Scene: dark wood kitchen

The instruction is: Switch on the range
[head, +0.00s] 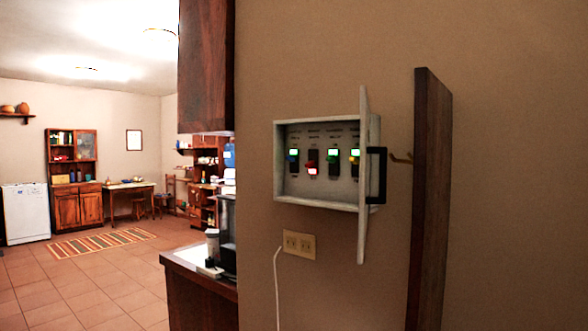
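A light grey switch box (320,205) is mounted on the beige wall right of centre. Its door (362,225) stands open, swung out edge-on, with a black handle (377,175) on its right side. No range is recognisable. My gripper is not in view.
A dark wood upright (430,200) stands right of the box. A wall outlet (299,244) with a white cord is below it. A counter (190,262) with small appliances juts out left. Open tiled floor (85,275) lies further left.

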